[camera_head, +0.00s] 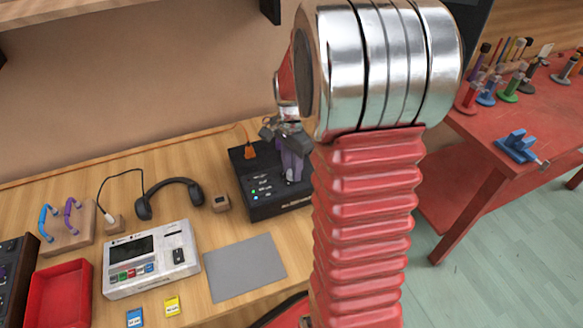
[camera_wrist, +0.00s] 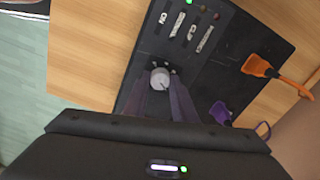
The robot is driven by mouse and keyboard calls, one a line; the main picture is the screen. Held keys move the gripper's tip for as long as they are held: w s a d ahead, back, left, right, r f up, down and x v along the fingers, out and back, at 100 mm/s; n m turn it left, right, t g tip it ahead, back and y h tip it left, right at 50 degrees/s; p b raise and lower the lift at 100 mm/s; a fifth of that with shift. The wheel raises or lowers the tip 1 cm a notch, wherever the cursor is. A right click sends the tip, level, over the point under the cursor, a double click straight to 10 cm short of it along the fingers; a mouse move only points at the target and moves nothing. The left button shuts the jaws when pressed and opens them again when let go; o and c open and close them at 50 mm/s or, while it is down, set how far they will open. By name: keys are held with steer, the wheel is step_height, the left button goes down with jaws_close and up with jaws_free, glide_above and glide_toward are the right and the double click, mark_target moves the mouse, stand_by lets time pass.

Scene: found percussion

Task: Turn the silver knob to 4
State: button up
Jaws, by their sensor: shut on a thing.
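The silver knob (camera_wrist: 160,78) sits on a black device (camera_wrist: 190,70) on the wooden bench. In the wrist view it lies between the tips of my gripper's purple fingers (camera_wrist: 162,88), which are closed around it. Its pointer and the small pale marks around it are too small to read. In the head view my gripper (camera_head: 291,165) reaches down onto the right part of the black device (camera_head: 272,212). The knob is hidden there behind my fingers.
An orange plug (camera_head: 249,152) and cable are at the device's back, and a purple plug (camera_wrist: 220,112) shows in the wrist view.

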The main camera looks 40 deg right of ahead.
steer(key=shift+w+r+m, duration=0.1)
steer(key=shift+w+m, duration=0.05)
steer(key=shift+m, duration=1.45)
steer(key=o, duration=1)
steer(key=shift+o, duration=0.2)
step_height(320, 180, up, 14)
steer(key=shift+f, duration=0.2)
